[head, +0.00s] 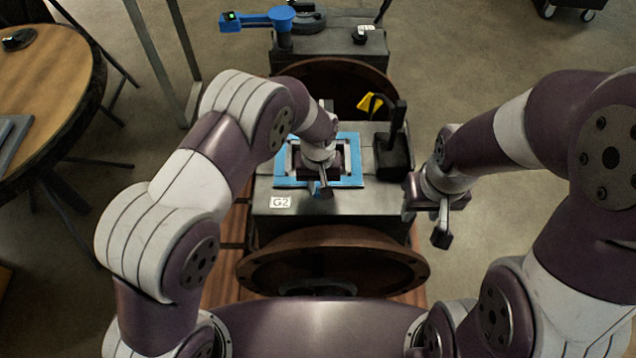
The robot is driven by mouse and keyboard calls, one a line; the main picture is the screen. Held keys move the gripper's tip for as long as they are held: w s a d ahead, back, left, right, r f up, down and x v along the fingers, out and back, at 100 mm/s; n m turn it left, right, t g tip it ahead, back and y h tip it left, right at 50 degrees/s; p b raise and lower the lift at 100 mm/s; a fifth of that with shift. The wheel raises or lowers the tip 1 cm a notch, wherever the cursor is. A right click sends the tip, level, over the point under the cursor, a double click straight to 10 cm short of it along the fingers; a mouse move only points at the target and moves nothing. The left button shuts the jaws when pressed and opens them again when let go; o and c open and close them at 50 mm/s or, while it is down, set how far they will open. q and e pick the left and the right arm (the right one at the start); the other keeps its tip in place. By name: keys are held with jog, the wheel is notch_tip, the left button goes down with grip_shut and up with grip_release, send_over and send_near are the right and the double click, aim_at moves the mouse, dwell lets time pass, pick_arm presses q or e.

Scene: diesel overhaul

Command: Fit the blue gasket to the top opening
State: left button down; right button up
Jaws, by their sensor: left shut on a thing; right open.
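The blue gasket (346,182) is a flat square frame on top of the grey housing (375,200) labelled G2, around the top opening (293,160). It looks flat, but I cannot tell whether it touches the surface everywhere. My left gripper (321,188) is over the gasket's near side and shut on it; its wrist hides the middle of the frame and much of the opening. My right gripper (427,222) is open and empty, to the right of the housing and apart from it.
A blue-armed device (262,18) is at the back. A round wooden table (45,85) is at left.

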dwell(0.4)
pick_arm(q)
jog(key=c, duration=1)
grip_release()
jog(key=shift+f, duration=0.1)
notch_tip(320, 180, up, 13)
jog(key=shift+f+p, duration=0.1)
jog(key=shift+p, duration=0.85)
